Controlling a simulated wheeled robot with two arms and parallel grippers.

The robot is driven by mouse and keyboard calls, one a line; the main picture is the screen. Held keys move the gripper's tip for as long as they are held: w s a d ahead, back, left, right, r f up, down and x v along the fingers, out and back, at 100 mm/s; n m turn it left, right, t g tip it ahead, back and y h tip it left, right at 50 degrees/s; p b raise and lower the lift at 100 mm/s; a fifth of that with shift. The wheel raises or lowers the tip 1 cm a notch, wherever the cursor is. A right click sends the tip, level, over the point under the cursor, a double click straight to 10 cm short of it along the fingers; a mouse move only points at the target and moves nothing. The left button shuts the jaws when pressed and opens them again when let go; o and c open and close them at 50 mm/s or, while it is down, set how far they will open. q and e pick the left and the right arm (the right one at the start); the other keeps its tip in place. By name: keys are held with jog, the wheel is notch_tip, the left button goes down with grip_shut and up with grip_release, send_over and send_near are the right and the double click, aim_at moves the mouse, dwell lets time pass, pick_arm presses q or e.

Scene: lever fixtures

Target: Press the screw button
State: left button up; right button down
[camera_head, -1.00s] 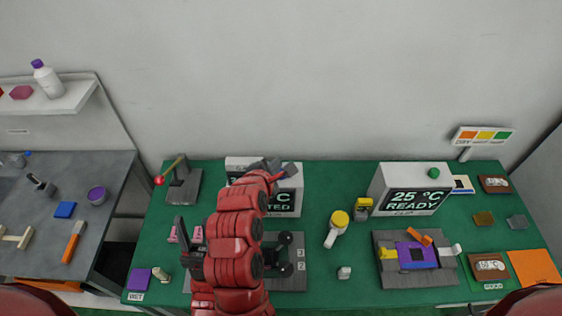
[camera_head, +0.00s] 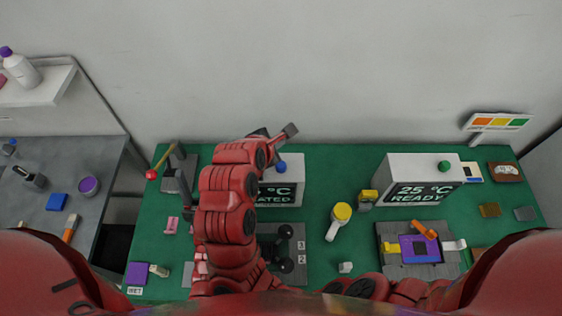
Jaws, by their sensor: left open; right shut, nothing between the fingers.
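The left instrument (camera_head: 284,190) is a pale box with a dark screen. A blue button (camera_head: 281,167) sits on top of it. The screen reads "°C" and "ATED"; the rest is hidden behind a red arm. The lever ends in a red ball (camera_head: 152,174).
A second instrument (camera_head: 418,178) with a green button (camera_head: 444,167) reads "25 °C READY". A yellow-topped tool (camera_head: 340,215), a grey fixture with a purple part (camera_head: 419,248) and small pads lie to the right. A grey bench (camera_head: 60,190) stands at the left.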

jog(key=f+b, duration=0.1)
jog(key=b, duration=0.7)
send_over(279, 167)
notch_tip(279, 167, down, 6)
jog(key=shift+a+r, duration=0.1)
jog(key=shift+f, duration=0.25)
jog(key=shift+s+f, duration=0.1)
jog(key=shift+f, duration=0.7)
jog(key=shift+p, duration=0.35)
dwell(0.3)
jog(key=shift+f+p, duration=0.15)
jog(key=shift+p, duration=0.2)
jog(key=shift+f, duration=0.25)
